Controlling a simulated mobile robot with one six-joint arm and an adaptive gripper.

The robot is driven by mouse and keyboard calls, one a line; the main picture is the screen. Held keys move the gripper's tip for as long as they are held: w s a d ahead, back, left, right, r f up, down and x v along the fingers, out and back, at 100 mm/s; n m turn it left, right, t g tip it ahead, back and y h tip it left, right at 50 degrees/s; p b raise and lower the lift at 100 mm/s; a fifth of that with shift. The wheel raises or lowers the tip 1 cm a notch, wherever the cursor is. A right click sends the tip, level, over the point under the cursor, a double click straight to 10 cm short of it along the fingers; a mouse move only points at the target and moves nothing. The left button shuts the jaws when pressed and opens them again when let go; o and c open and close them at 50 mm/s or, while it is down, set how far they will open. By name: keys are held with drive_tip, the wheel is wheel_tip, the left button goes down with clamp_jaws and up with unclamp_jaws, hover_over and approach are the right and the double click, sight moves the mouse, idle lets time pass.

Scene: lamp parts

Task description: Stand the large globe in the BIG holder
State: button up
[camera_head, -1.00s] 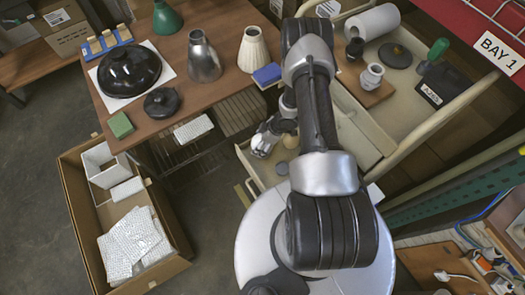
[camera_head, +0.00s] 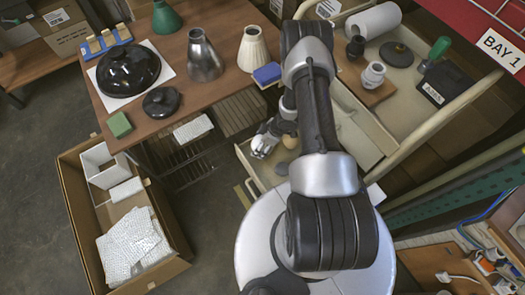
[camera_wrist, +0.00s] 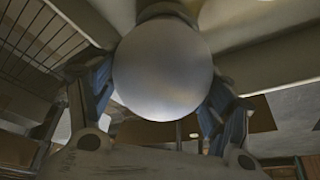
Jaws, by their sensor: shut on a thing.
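My gripper (camera_wrist: 160,95) is shut on a pale, smooth globe (camera_wrist: 162,70). In the wrist view the globe sits between the two fingers and fills the middle of the picture. In the head view my gripper (camera_head: 262,146) is over the open drawer below the right edge of the brown table, and the globe is hard to make out there. I cannot tell which thing is the BIG holder.
The brown table (camera_head: 215,105) carries a black dome (camera_head: 128,70), a metal shade (camera_head: 203,58), a cream shade (camera_head: 253,50) and a blue block (camera_head: 267,74). The drawer (camera_head: 258,178) below my gripper holds small round pieces. A cardboard box (camera_head: 80,215) with padded wrap stands on the floor at left.

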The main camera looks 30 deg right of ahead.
drive_tip(key=shift+f+b, duration=0.45)
drive_tip(key=shift+f, duration=0.05)
idle(1.2)
drive_tip(key=o, duration=1.1)
drive_tip(key=shift+c, duration=0.2)
wheel_tip(320, 180, up, 10)
drive_tip(key=shift+r, duration=0.1)
